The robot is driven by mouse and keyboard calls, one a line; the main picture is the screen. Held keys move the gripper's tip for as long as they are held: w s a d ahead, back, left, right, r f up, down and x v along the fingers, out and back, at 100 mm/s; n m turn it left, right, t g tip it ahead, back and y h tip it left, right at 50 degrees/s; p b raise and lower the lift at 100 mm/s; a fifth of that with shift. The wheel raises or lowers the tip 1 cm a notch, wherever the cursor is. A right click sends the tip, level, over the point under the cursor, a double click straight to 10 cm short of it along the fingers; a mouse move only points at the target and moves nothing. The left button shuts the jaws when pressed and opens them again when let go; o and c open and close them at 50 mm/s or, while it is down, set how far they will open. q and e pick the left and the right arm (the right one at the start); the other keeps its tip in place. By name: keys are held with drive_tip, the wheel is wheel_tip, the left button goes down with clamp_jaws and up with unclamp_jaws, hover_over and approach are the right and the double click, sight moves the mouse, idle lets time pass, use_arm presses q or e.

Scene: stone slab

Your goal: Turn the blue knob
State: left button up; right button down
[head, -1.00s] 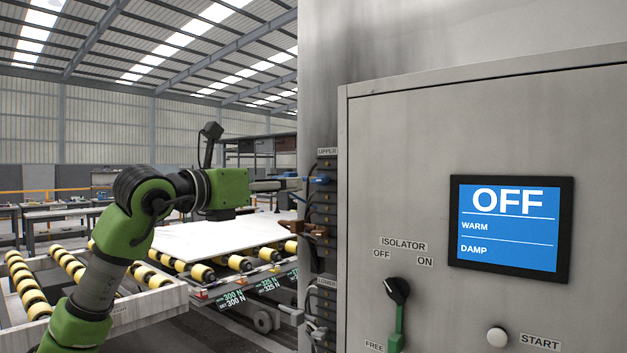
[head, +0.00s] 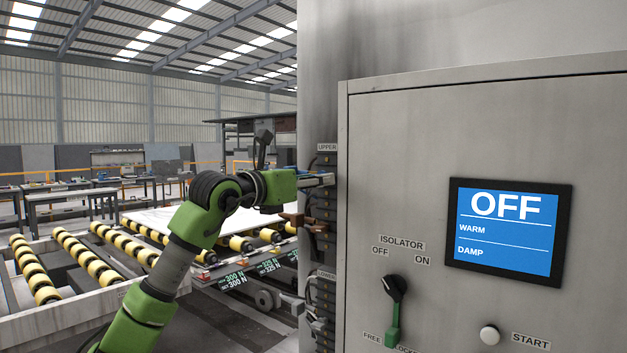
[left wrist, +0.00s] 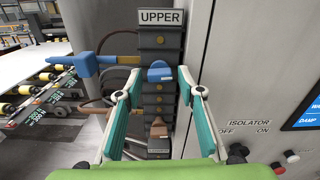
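The blue knob (left wrist: 160,72) sits on the dark stacked column under the UPPER label, in the left wrist view. My left gripper (left wrist: 158,77) is open, with one teal-lined finger on each side of the knob. I cannot tell whether either finger touches it. In the head view my left gripper (head: 318,180) reaches the column beside the cabinet and hides the knob. My right gripper is not in view.
A brown handle (left wrist: 158,130) sits lower on the column, between the fingers. The grey cabinet (head: 400,140) stands close on the right with a screen reading OFF (head: 507,232) and an ISOLATOR lever (head: 393,310). A roller conveyor (head: 240,243) with a white slab lies to the left.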

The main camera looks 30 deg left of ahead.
use_arm(q)
drive_tip(key=c, duration=0.7)
drive_tip(key=shift+d+r+n+b, duration=0.15)
drive_tip(key=shift+n+b, duration=0.65)
drive_tip(key=shift+n, duration=4)
drive_tip(key=shift+a+r+n+b, duration=0.1)
drive_tip(key=shift+n+b, duration=0.75)
drive_tip(key=shift+n, duration=3.95)
drive_tip(key=shift+d+r+n+b, duration=0.15)
drive_tip(key=shift+n+b, duration=0.65)
drive_tip(key=shift+n, duration=4.3)
